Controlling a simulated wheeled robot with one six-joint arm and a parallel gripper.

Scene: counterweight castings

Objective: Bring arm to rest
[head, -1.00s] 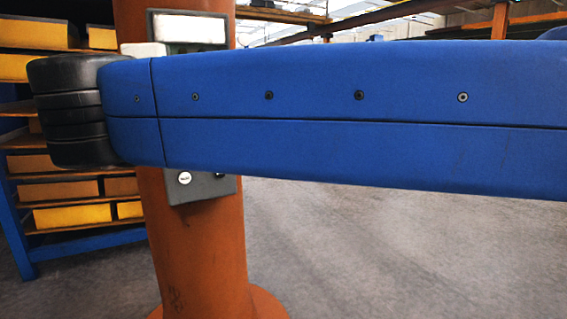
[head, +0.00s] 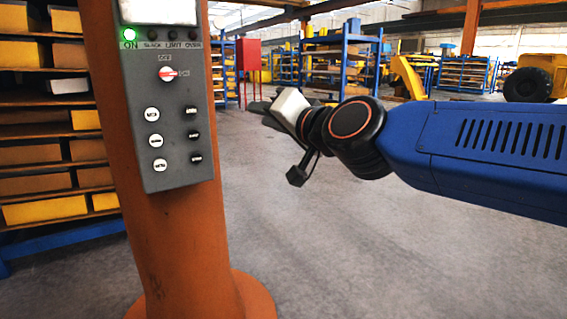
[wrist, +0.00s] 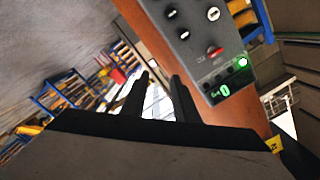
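My arm comes in from the right in the head view, and my gripper (head: 262,106) is at its far end, just right of the grey control box and apart from it in the picture. In the wrist view my gripper (wrist: 161,78) shows two dark fingers with a gap between them and nothing held. The control box (head: 168,125) is on an orange post (head: 185,250). Its green lamp (head: 129,35) above "ON" is lit; the other lamps are dark. The knob (head: 167,74) has a red pointer turned to the right. Several buttons sit below it.
Shelving (head: 55,145) with yellow and brown bins stands behind the post at left. A red cabinet (head: 249,56), blue racks (head: 345,55) and a yellow machine (head: 528,83) stand farther back. The grey floor (head: 370,255) right of the post is clear.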

